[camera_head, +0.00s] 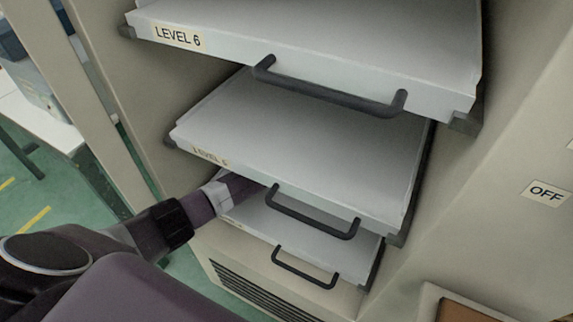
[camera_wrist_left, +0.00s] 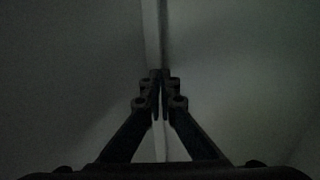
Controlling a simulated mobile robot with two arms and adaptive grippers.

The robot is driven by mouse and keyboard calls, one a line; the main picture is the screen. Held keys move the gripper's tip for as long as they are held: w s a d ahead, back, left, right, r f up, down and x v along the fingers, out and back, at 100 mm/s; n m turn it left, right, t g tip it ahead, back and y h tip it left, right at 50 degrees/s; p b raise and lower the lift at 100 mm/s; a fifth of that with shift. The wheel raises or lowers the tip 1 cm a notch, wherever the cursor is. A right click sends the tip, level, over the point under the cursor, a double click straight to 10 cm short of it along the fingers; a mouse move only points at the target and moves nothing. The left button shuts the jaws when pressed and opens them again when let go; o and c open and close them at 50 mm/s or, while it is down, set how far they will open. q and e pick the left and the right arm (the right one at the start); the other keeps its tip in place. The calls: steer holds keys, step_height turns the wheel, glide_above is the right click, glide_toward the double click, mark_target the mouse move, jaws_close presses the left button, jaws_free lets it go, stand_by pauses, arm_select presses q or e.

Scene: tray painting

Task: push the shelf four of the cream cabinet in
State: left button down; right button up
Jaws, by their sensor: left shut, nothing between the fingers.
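The cream cabinet (camera_head: 500,200) has three shelves visible, all pulled out. The lowest shelf (camera_head: 312,242), with a black handle (camera_head: 305,270), sits under the middle one; its label is too small to read. My left arm (camera_head: 215,197) reaches into the gap between the middle shelf and the lowest shelf, so my left gripper is hidden in the head view. In the left wrist view my left gripper (camera_wrist_left: 160,75) is shut and empty, its fingertips against or near a pale vertical strip (camera_wrist_left: 151,35) in a dark space. I cannot tell if they touch it.
The top shelf (camera_head: 330,40), labelled LEVEL 6, and the middle shelf (camera_head: 310,140) overhang the lowest one. Their black handles stick out. A vent grille (camera_head: 265,293) is below. An OFF label (camera_head: 545,193) is on the right panel. Green floor is open at left.

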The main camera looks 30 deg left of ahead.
arm_select(q)
steer(key=v, duration=1.1)
steer(key=shift+s+f, duration=0.1)
steer(key=shift+s, duration=0.3)
steer(key=shift+f, duration=0.1)
